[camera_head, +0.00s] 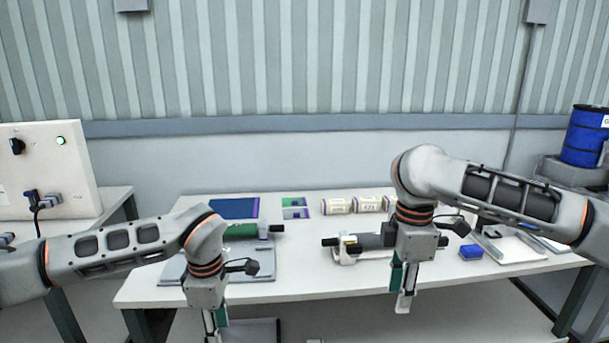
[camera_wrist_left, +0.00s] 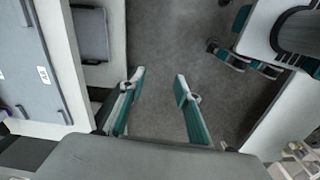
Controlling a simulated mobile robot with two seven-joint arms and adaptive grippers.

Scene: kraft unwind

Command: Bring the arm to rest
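My left gripper (camera_head: 213,325) points down in front of the table's front edge, cut by the bottom of the head view. In the left wrist view its two fingers (camera_wrist_left: 160,78) stand apart with only grey floor between them, so it is open and empty. My right gripper (camera_head: 403,292) hangs down in front of the white table (camera_head: 310,288), right of centre. It is seen from the side, its fingers overlap, and its opening cannot be made out. No object shows in it.
A dark roller (camera_head: 372,241) on a white stand lies behind my right gripper. A green roll (camera_head: 243,231) lies behind the left arm. A control box (camera_head: 48,170) stands left.

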